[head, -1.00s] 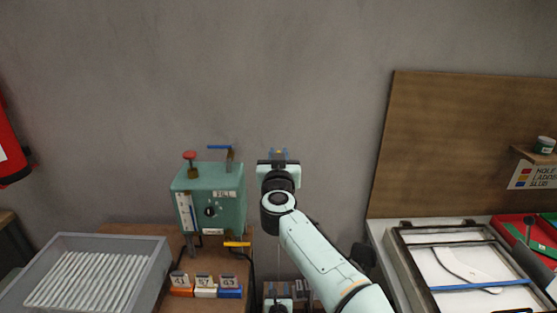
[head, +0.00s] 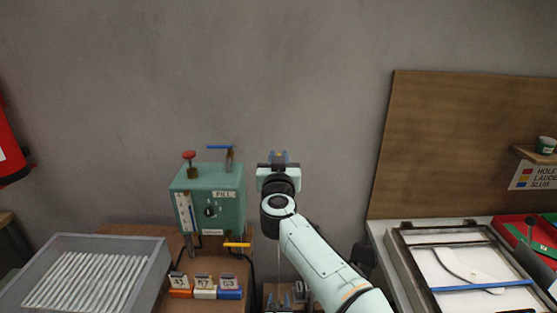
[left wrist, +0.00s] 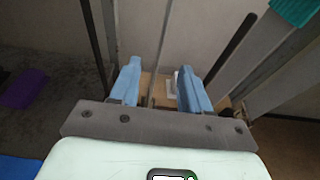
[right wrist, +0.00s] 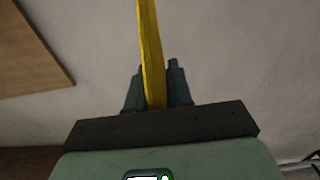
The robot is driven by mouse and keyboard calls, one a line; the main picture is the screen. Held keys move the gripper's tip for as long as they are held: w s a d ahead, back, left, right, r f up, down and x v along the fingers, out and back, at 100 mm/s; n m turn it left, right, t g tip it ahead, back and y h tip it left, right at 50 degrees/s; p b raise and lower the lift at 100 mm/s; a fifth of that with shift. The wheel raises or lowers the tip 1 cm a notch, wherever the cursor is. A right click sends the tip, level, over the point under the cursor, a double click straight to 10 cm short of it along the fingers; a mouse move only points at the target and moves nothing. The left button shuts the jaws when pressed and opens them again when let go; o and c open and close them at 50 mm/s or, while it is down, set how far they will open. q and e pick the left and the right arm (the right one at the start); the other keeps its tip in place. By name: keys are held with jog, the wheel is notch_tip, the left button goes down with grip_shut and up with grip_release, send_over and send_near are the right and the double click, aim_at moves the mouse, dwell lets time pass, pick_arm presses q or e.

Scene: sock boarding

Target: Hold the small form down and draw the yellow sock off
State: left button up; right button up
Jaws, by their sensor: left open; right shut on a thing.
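The yellow sock (right wrist: 151,50) shows in the right wrist view as a long narrow strip between the fingers of my right gripper (right wrist: 156,88), which is shut on it. In the head view this right gripper (head: 279,156) is raised high before the wall; the sock cannot be made out there. My left gripper (head: 286,298) is low at the bottom edge of the head view. In the left wrist view the left gripper (left wrist: 160,85) is open, its blue fingers on either side of a thin upright grey strip. I cannot tell whether that strip is the small form.
A green machine (head: 208,200) stands on the wooden bench left of my arm. A grey crate (head: 155,262) of white rods is farther left. A framed light panel (head: 425,275) and a brown board (head: 460,150) are at right. A purple cloth (left wrist: 22,90) lies low at left.

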pick_arm(q)
notch_tip(320, 180, down, 6)
jog(key=s+b, duration=0.1)
jog(key=b, duration=0.3)
jog(key=shift+s+a, duration=0.2)
pick_arm(e)
jog(key=s, duration=3)
pick_arm(q)
jog(key=shift+r, duration=0.1)
pick_arm(e)
jog(key=shift+d+r, duration=0.1)
